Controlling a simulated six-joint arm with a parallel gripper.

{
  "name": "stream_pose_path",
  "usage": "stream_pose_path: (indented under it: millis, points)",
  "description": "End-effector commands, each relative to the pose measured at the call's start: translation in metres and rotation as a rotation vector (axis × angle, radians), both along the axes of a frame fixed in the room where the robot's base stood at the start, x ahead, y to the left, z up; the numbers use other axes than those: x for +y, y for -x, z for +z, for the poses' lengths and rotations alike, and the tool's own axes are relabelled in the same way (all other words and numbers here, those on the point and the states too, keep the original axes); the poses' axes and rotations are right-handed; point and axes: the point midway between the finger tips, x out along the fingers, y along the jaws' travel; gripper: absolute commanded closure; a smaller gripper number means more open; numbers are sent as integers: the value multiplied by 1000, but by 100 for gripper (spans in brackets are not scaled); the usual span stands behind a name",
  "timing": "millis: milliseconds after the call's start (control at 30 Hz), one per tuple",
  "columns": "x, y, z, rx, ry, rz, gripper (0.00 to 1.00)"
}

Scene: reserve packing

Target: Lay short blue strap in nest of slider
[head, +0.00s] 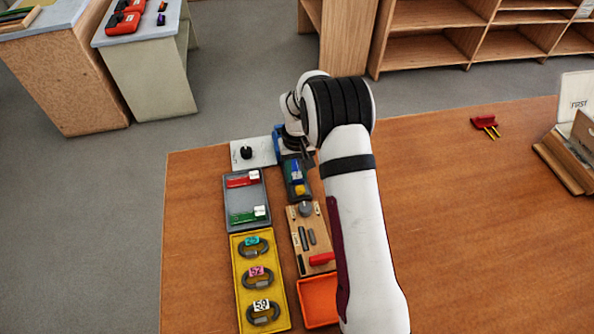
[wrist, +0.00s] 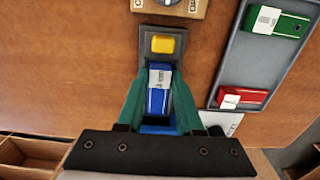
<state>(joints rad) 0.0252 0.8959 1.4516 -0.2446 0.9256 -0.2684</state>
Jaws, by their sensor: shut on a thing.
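The short blue strap (wrist: 157,98), with a white label near one end, is between the teal fingers of my gripper (wrist: 159,76). My gripper is shut on it. The dark grey slider (wrist: 149,34) has a yellow block (wrist: 163,44) near one end, and the strap lies in line with it over the slider's other part. I cannot tell whether the strap touches the nest floor or hangs just above. In the head view the blue strap (head: 296,173) and yellow block (head: 301,190) show beside my arm, which partly hides the slider.
A grey tray (head: 228,205) with red and green labelled straps stands left of the slider. A yellow tray (head: 238,290) holds dark carabiners. A wooden board (head: 296,240) and an orange tray (head: 316,300) lie nearer. A white plate (head: 265,152) has a black knob. The table's right is largely clear.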

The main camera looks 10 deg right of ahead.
Motion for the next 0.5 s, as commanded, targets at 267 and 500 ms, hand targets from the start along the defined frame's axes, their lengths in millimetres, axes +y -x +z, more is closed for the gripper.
stream_pose_path:
  millis: [267,500]
  points:
    - [0,0,0,0,0,0,40]
    - [0,0,0,0,0,0,30]
